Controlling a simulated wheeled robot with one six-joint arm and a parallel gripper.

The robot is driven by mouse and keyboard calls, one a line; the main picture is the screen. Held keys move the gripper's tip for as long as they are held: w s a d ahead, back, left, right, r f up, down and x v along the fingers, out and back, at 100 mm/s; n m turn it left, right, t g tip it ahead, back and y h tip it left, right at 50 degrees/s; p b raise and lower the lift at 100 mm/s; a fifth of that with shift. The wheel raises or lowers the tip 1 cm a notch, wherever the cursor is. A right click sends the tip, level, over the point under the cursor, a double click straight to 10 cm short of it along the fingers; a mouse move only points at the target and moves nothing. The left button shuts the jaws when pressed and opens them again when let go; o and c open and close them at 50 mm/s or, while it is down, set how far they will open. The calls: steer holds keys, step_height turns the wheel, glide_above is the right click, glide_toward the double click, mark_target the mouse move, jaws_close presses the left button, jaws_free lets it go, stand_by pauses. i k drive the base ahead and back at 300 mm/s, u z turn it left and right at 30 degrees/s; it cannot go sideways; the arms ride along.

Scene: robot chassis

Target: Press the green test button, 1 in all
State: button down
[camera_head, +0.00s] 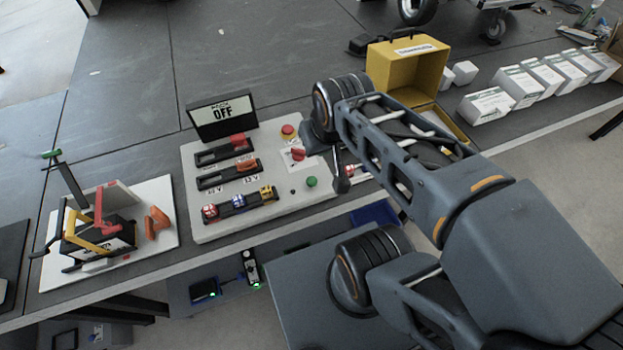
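The green test button (311,182) is a small round button at the lower right of the white control panel (215,222), on the workbench. It is in plain view and nothing covers it. My gripper (341,184) points down just to the right of the green button, near the panel's right edge, and appears apart from the button. It is small and dark here, so I cannot tell whether its fingers are open or shut. I see nothing held in it. A display (223,115) behind the panel reads "PACK OFF".
The panel also has a red mushroom button (288,130), a red rotary knob (298,154) and slotted switches with red and orange handles. A yellow box (405,62) stands behind my arm. White cartons (487,105) line the right. A tool stand (100,230) is at left.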

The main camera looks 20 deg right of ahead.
mark_target(312, 182)
steer(key=u, duration=0.05)
steer(key=k, duration=0.5)
steer(key=z, duration=1.8)
steer(key=k, duration=0.8)
steer(key=u, duration=1.45)
steer(key=i, duration=0.5)
steer(key=u, duration=0.1)
